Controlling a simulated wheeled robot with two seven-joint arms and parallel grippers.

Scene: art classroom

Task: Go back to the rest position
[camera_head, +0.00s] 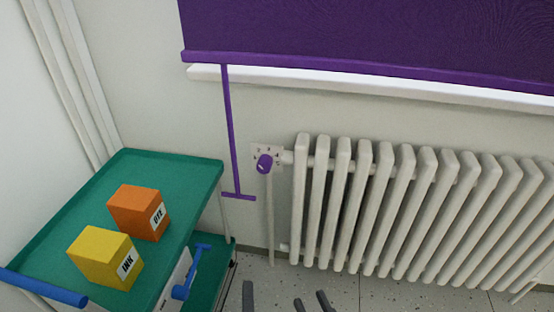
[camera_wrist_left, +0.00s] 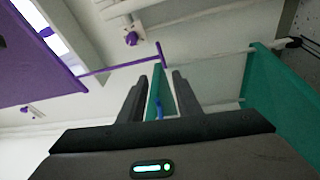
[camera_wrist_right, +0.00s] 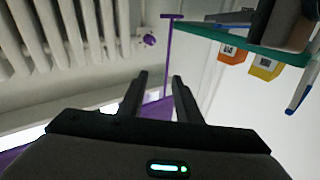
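My left gripper (camera_head: 248,296) shows at the bottom edge of the head view, only partly in frame. In the left wrist view its two fingers (camera_wrist_left: 158,77) stand apart with nothing between them. My right gripper (camera_head: 311,300) shows just right of it in the head view. In the right wrist view its fingers (camera_wrist_right: 160,77) are also apart and empty. Both grippers are to the right of the green cart and in front of the radiator, touching nothing that I can see. The rest of both arms is outside the head view.
A green-topped cart (camera_head: 190,178) with blue handles stands at left. On it are an orange box (camera_head: 128,210) and a yellow box (camera_head: 95,257). A white radiator (camera_head: 365,210), a purple valve knob (camera_head: 264,164) and a purple blind (camera_head: 370,35) line the wall. Floor shows below the radiator.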

